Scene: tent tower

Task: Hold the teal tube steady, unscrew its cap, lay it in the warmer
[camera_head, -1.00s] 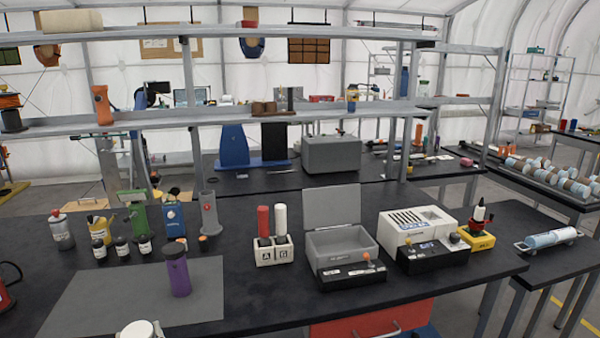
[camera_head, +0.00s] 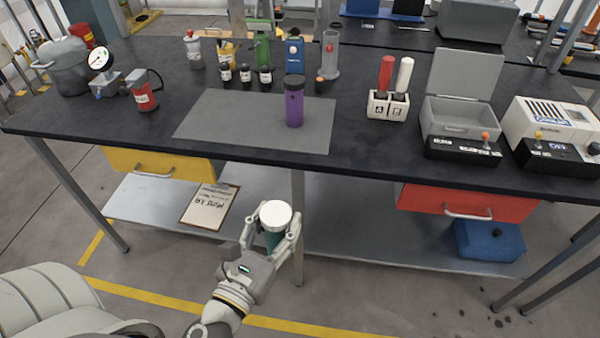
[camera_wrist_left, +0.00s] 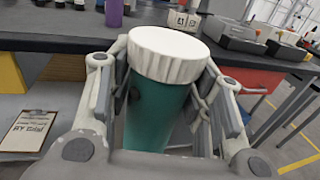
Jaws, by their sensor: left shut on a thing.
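The teal tube (camera_wrist_left: 155,115) stands upright between the fingers of my left gripper, with its ribbed white cap (camera_wrist_left: 168,50) on top. In the head view my left gripper (camera_head: 272,232) is shut on the tube, in front of the bench edge and below the tabletop level. The cap (camera_head: 275,214) hides most of the tube there. A grey open-lidded box (camera_head: 460,118) and a white device with a front control panel (camera_head: 552,125) stand at the right of the bench; I cannot tell which is the warmer. My right gripper is not in view.
A purple bottle (camera_head: 294,108) stands on a grey mat (camera_head: 225,120). A white rack (camera_head: 388,105) holds a red and a white tube. A gauge apparatus (camera_head: 100,75) is at the left. The mat's left part is clear.

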